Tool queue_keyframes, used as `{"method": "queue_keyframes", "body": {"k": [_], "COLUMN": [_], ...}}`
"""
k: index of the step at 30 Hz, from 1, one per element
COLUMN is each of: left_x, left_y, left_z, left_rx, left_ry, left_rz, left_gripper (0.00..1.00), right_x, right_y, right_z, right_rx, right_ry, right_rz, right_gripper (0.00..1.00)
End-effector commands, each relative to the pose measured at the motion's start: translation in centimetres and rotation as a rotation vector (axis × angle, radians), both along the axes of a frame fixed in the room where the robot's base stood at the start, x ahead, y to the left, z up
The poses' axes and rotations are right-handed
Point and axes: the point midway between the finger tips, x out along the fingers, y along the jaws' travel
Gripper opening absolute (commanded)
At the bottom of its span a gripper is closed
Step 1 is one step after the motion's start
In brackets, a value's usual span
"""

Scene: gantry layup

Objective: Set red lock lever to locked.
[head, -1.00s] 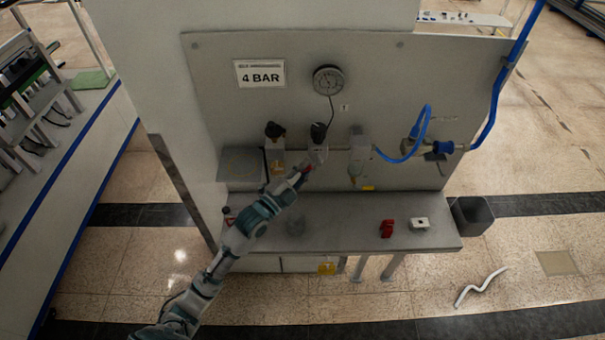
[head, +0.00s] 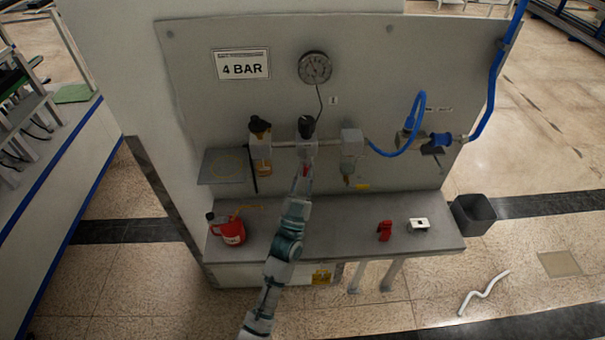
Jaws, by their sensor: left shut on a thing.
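The red lock lever (head: 306,171) is a small red patch below the middle unit with the black knob (head: 306,127) on the grey panel. My left gripper (head: 304,172) reaches up to it from below and is shut on it. The fingers hide most of the lever, so I cannot tell its exact angle. My right gripper is not in view.
A red can (head: 229,232) stands at the left of the bench (head: 340,237). A red block-like item (head: 385,231) and a pale box (head: 418,225) lie at its right. A gauge (head: 315,68) and blue hose (head: 417,105) are on the panel. A grey bin (head: 473,214) stands right.

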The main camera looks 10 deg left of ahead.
Motion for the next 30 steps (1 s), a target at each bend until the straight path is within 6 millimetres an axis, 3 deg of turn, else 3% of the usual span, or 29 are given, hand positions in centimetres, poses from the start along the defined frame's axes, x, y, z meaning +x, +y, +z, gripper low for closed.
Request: {"method": "queue_keyframes", "body": {"k": [2, 5, 10, 26, 27, 30], "left_x": [0.1, 0.2, 0.2, 0.3, 0.3, 0.3], "left_y": [-0.3, -0.5, -0.7, -0.7, -0.7, -0.7], "left_z": [-0.6, -0.5, -0.5, -0.4, -0.4, -0.4], "left_rx": [-0.042, -0.083, -0.129, -0.148, -0.148, -0.148], "left_ry": [-0.004, -0.015, -0.029, -0.034, -0.035, -0.036], "left_rz": [-0.002, -0.002, -0.001, -0.001, -0.001, 0.000], "left_gripper": [0.00, 0.00, 0.00, 0.00, 0.21, 0.40], "right_x": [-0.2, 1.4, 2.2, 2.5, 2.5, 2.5], "right_y": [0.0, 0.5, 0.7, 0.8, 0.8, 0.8], "right_z": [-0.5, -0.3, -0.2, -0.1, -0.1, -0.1], "right_rx": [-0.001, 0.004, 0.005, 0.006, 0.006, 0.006], "right_ry": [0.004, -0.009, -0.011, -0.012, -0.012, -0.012], "right_rz": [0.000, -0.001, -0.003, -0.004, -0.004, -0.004], "right_gripper": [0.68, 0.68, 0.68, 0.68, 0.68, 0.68]}}
